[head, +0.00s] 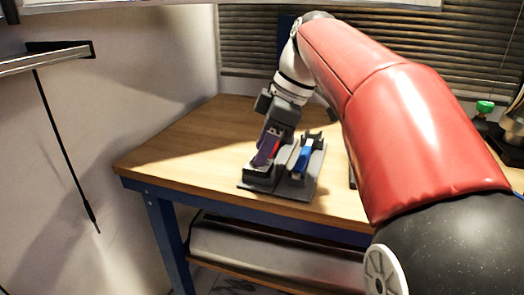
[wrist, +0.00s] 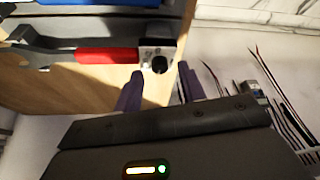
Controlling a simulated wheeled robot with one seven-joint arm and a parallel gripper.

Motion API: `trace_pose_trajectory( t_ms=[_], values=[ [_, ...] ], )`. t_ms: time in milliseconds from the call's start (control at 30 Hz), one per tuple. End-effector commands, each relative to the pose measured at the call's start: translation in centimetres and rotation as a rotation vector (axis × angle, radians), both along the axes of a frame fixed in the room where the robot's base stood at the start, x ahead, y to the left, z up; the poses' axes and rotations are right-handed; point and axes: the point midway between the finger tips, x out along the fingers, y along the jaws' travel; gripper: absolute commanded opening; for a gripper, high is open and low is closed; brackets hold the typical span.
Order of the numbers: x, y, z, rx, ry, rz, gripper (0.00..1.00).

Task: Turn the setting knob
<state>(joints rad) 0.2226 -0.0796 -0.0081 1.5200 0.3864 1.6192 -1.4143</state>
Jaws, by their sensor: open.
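The setting knob (wrist: 160,64) is a small round black knob on a pale metal end piece, beside a red grip (wrist: 107,56) on a dark tool. My gripper (wrist: 159,76) has two purple fingers, apart, with nothing held between them. In the wrist view the knob appears between the fingertips; I cannot tell whether either finger touches it. In the head view my gripper (head: 266,150) is low over the left side of the grey rig (head: 283,188). A little red shows beside the fingers, and the knob is hidden there.
A blue part (head: 301,161) stands in the rig's right side; blue also shows at the top of the wrist view (wrist: 100,3). The rig is near the front edge of the wooden table (head: 190,152). The table's left side is clear. A green-topped item (head: 485,107) stands far right.

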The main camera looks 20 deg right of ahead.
Motion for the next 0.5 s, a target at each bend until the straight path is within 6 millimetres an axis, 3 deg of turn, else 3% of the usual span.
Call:
trace_pose_trajectory(
  t_ms=[367,500],
  values=[
    [0.15,0.38,-0.99,-0.001,0.0,0.0,0.4],
    [0.15,0.38,-0.98,-0.001,0.001,-0.001,0.26]
  ],
)
